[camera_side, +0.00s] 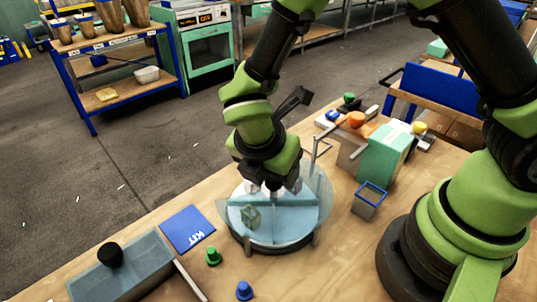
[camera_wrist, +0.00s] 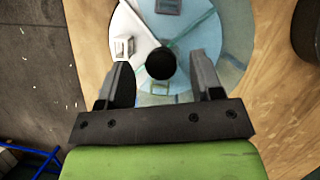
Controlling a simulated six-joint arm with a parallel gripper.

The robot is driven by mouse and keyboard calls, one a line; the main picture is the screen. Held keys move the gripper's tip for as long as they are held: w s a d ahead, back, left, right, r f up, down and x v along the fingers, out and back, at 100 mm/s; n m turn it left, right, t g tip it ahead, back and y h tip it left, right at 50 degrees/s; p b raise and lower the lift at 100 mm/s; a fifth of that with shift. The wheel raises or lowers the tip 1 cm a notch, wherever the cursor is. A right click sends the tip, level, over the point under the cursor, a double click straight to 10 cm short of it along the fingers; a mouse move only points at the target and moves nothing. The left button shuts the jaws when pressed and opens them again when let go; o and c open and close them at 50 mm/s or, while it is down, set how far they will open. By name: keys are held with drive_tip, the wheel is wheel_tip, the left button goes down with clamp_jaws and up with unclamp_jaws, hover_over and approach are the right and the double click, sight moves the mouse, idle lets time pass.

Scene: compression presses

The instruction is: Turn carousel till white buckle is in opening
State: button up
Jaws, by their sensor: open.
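The carousel (camera_side: 282,240) is a round pale-blue turntable with dividers, under a clear cover. It also shows in the wrist view (camera_wrist: 225,30). My gripper (camera_side: 270,186) is low over its middle. In the wrist view, my open gripper (camera_wrist: 160,66) has a finger on either side of the black centre knob (camera_wrist: 160,63), with gaps visible. The white buckle (camera_wrist: 124,47) lies in a bright white wedge left of the knob. This wedge looks like the cover's opening, but its edges are hard to tell. A grey part (camera_wrist: 168,6) and a greenish square part (camera_side: 250,216) sit in other compartments.
A blue KIT mat (camera_side: 188,229), a green knobbed piece (camera_side: 212,256) and a blue one (camera_side: 244,291) lie left and front. A blue-rimmed bin (camera_side: 369,200) and a mint box (camera_side: 385,152) stand right.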

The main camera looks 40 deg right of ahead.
drive_tip(key=w+v, duration=0.1)
drive_tip(key=v, duration=0.7)
drive_tip(key=shift+s+r, duration=0.2)
drive_tip(key=shift+s, duration=0.35)
drive_tip(key=s+d+r+m+t+y, duration=0.3)
drive_tip(key=s+d+r+m, duration=0.2)
drive_tip(key=m, duration=0.7)
drive_tip(key=s+d+r+m+t+y, duration=0.3)
drive_tip(key=s+d+r+m, duration=0.2)
drive_tip(key=m, duration=0.8)
drive_tip(key=v, duration=0.4)
drive_tip(key=shift+a+r, duration=0.15)
drive_tip(key=shift+r, duration=0.1)
drive_tip(key=shift+w, duration=0.15)
